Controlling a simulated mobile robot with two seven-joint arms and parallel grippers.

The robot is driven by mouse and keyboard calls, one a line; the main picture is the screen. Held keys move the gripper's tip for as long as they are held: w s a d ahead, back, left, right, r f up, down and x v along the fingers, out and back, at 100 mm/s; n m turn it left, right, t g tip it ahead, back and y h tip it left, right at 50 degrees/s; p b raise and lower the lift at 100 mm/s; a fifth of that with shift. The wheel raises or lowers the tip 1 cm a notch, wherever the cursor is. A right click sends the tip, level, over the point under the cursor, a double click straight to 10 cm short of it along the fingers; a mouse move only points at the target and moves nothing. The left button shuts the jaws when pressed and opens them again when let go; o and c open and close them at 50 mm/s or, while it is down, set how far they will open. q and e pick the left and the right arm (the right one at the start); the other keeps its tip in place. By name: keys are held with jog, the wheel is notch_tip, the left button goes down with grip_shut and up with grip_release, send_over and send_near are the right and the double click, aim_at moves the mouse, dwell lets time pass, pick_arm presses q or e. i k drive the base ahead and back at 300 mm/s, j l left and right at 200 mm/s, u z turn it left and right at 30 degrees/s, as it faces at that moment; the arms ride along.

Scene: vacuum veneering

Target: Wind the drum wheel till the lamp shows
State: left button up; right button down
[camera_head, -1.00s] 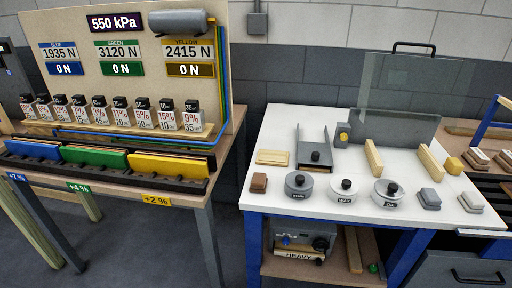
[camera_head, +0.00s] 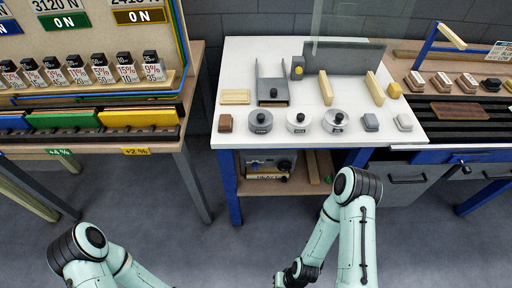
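No part in view is clearly marked as the drum wheel or its lamp. A grey box with a blue knob and a dark round knob (camera_head: 285,165) stands on the shelf under the white bench; whether that knob is the wheel I cannot tell. No lit lamp can be made out. My two arms show at the bottom, the left arm at the lower left and the right arm at bottom centre, both below the bench.
The white bench (camera_head: 240,75) carries several lidded round pots (camera_head: 298,121), wooden strips (camera_head: 326,88) and small blocks. A gauge board (camera_head: 95,40) stands on the left table. A drawer unit (camera_head: 400,172) is at right. Grey floor is clear between table and bench.

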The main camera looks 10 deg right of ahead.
aim_at(284, 165)
jog(key=i+z, duration=0.2)
jog(key=z, duration=0.15)
jog(key=i+z, duration=0.15)
jog(key=z, duration=0.2)
jog(key=i+z, duration=0.2)
jog(key=z, duration=0.15)
